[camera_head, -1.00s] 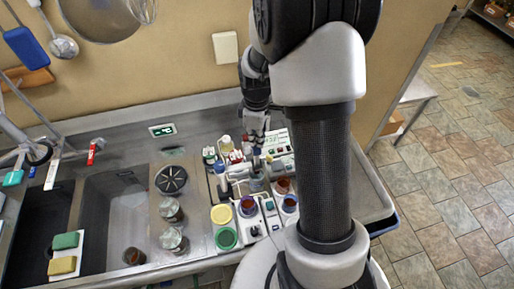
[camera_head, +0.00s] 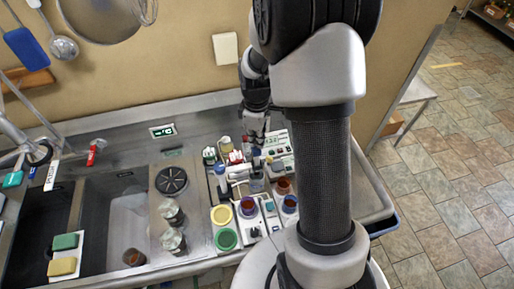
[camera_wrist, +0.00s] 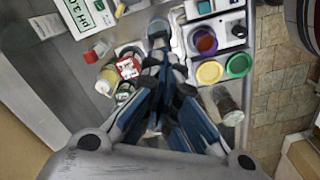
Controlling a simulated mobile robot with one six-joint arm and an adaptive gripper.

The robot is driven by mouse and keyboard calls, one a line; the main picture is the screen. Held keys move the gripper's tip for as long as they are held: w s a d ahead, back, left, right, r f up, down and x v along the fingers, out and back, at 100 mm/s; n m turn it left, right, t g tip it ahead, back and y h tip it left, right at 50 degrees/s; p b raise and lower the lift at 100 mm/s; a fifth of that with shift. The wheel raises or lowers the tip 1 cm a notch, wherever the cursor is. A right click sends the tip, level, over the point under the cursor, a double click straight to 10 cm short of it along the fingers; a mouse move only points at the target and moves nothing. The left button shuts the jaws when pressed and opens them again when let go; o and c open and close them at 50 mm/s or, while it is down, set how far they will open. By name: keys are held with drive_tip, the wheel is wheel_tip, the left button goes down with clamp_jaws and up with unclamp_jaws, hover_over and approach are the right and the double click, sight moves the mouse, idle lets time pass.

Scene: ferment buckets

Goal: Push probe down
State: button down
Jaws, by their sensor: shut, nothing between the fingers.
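My gripper (camera_head: 254,138) is at the back of the bench in the head view, over the cluster of small gear. In the wrist view my gripper (camera_wrist: 160,55) has its fingers drawn together, with nothing held between them. A grey-blue round piece (camera_wrist: 158,28), perhaps the probe's top or its cup, lies just beyond the fingertips. I cannot tell whether they touch. In the head view a grey cup (camera_head: 256,184) stands below the gripper, and the probe itself is hard to make out there. A meter with a green screen (camera_head: 269,142) stands to the right of the gripper.
Yellow (camera_head: 221,215) and green (camera_head: 226,239) round lids lie in front of the gear, beside jars with dark red contents (camera_head: 290,203). Several small bottles stand near the gripper. Sink basins (camera_head: 120,215) and glass jars (camera_head: 172,241) are to the left.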

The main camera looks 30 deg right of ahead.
sight(256, 149)
drive_tip(key=shift+f, duration=0.2)
drive_tip(key=shift+f+b, duration=2.85)
drive_tip(key=shift+f, duration=0.65)
drive_tip(key=shift+r+p, duration=1.85)
drive_tip(key=shift+r, duration=0.8)
